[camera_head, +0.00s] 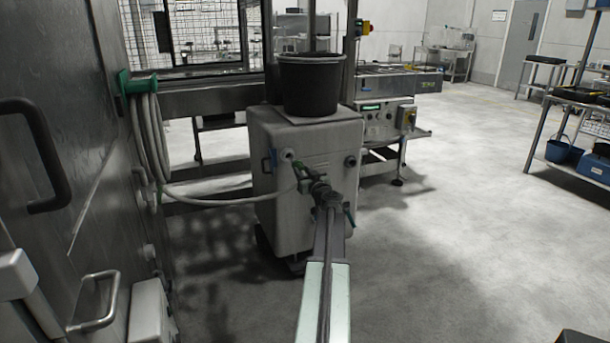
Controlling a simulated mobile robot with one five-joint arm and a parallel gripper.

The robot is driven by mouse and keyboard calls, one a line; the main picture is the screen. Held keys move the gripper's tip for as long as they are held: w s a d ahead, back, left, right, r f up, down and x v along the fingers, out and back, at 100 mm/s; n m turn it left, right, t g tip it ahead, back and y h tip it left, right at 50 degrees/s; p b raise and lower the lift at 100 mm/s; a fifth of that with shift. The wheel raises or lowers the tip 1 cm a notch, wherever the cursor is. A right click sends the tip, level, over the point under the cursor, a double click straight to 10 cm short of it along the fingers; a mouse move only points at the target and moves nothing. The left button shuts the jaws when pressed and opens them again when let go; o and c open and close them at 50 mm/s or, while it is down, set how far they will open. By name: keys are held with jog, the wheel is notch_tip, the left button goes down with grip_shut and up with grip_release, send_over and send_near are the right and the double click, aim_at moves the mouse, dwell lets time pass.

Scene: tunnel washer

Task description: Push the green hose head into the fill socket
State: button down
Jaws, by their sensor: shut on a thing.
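The green hose head (301,171) is at the front of the grey cabinet (318,139), held at the end of my arm. My gripper (315,184) is shut on it, and my arm hides part of the grip. A pale hose (225,201) runs left from the head, sagging, to a coil on the wall.
A black bucket (310,84) stands on the cabinet. A dark round fitting (351,161) is at its right. A green hook (138,84) holds the coiled hose (150,125) on the steel wall at left. Open floor (480,230) lies to the right.

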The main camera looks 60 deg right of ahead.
aim_at(296, 165)
jog(key=shift+x, duration=2.5)
jog(key=shift+w, duration=0.1)
jog(key=shift+x, duration=0.85)
jog(key=shift+w+d, duration=0.25)
jog(key=c, duration=1)
grip_release()
